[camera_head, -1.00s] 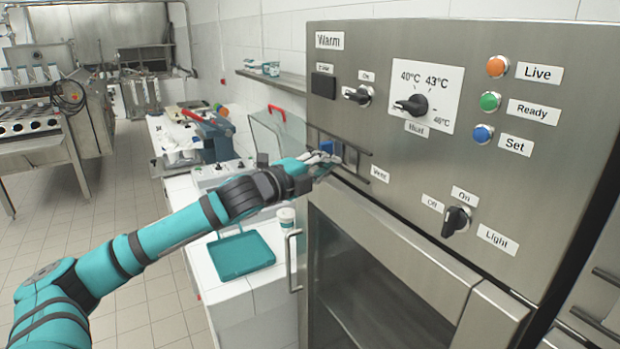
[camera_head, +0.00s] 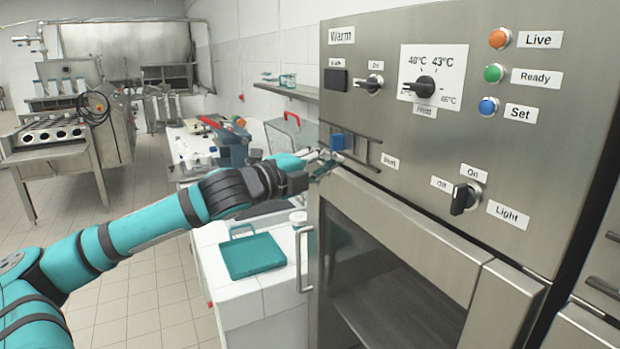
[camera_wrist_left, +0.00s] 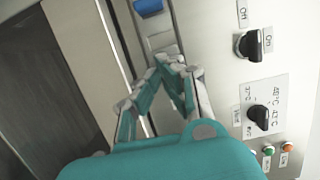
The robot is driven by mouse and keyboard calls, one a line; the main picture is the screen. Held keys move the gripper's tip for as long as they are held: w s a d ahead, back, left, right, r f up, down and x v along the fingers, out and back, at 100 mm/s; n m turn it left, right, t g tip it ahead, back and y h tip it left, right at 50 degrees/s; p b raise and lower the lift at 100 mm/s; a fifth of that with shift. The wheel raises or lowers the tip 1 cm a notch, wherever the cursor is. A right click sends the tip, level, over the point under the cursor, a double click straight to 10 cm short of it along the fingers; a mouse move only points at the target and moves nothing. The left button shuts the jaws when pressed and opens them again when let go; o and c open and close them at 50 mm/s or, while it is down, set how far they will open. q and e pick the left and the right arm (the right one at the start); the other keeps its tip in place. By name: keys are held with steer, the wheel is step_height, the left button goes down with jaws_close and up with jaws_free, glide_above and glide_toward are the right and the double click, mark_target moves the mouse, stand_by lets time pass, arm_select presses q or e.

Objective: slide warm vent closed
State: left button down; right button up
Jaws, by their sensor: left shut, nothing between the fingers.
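The warm vent is a slot with dark horizontal rails (camera_head: 368,156) on the steel panel, beside a "Vent" label (camera_head: 390,162). Its blue slider (camera_head: 338,141) sits toward the left part of the rails. The blue slider also shows at the top edge of the left wrist view (camera_wrist_left: 148,7). My left gripper (camera_head: 326,164) is shut and empty, just below the blue slider in the head view. In the left wrist view the fingertips (camera_wrist_left: 168,68) point toward the rails, with a gap between them and the blue slider. My right gripper is not in view.
The panel carries a heat dial (camera_head: 425,87), a power switch (camera_head: 374,83), a light switch (camera_head: 462,198) and several colored buttons. Below is a glass door with a handle (camera_head: 305,260). A teal tray (camera_head: 252,256) lies on the white counter at left.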

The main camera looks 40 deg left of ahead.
arm_select(q)
steer(key=shift+s+a+b, duration=0.2)
steer(key=shift+s+a, duration=0.1)
steer(key=shift+s, duration=0.75)
steer(key=shift+s+a+b, duration=0.15)
steer(key=shift+s+a, duration=0.1)
steer(key=shift+s, duration=0.75)
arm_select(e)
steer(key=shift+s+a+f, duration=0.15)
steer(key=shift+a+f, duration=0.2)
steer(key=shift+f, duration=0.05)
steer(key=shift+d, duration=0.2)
